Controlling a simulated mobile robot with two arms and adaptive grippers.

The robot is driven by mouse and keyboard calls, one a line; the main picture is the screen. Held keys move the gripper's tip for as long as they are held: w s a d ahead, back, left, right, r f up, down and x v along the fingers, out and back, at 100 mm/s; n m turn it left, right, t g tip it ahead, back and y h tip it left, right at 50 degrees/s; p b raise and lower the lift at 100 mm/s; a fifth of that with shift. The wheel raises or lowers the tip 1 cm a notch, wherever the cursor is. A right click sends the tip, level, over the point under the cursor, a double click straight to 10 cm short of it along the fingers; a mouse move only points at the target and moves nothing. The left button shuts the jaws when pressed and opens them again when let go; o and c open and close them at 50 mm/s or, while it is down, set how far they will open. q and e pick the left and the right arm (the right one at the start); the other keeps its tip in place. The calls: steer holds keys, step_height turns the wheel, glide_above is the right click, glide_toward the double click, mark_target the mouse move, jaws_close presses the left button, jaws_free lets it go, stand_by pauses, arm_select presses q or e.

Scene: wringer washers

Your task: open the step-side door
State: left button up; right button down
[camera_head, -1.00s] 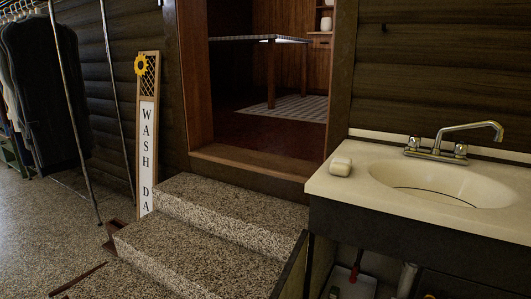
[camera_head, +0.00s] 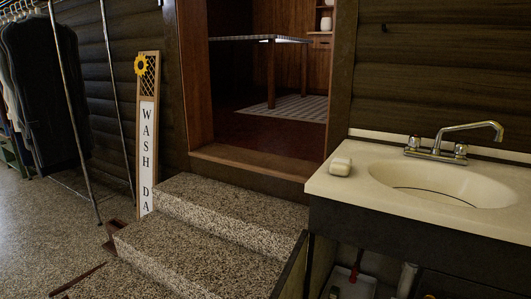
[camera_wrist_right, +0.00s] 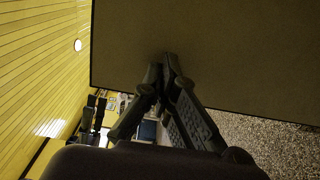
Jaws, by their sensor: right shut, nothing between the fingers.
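The step-side door (camera_head: 291,268) is a dark panel at the left end of the sink cabinet (camera_head: 420,240), beside the stone steps. It shows nearly edge-on and stands swung outward, with part of the cabinet's inside visible to its right. Its lower part is cut off by the picture's edge. In the right wrist view a broad flat dark panel (camera_wrist_right: 200,45) fills the top; I cannot tell for sure that it is this door. My right gripper (camera_wrist_right: 164,68) is shut and empty, its fingertips overlapping the panel's lower edge in the picture; contact is unclear. My left gripper is not in view.
Stone steps (camera_head: 200,230) rise to an open doorway left of the cabinet. A sink (camera_head: 440,184) with a faucet and soap (camera_head: 340,166) is on top. A red valve (camera_head: 354,274) and pipe (camera_head: 406,280) show inside. A wash-day sign (camera_head: 147,150) leans at left.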

steer(key=x, duration=0.2)
steer(key=shift+w+a, duration=0.15)
steer(key=shift+a, duration=0.2)
stand_by(0.4)
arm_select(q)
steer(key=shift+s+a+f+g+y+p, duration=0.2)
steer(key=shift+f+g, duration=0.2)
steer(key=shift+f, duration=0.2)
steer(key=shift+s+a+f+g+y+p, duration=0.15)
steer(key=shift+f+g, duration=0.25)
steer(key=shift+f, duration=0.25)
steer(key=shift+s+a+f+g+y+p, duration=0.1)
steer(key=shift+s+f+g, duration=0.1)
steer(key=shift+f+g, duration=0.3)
arm_select(e)
steer(key=v, duration=0.6)
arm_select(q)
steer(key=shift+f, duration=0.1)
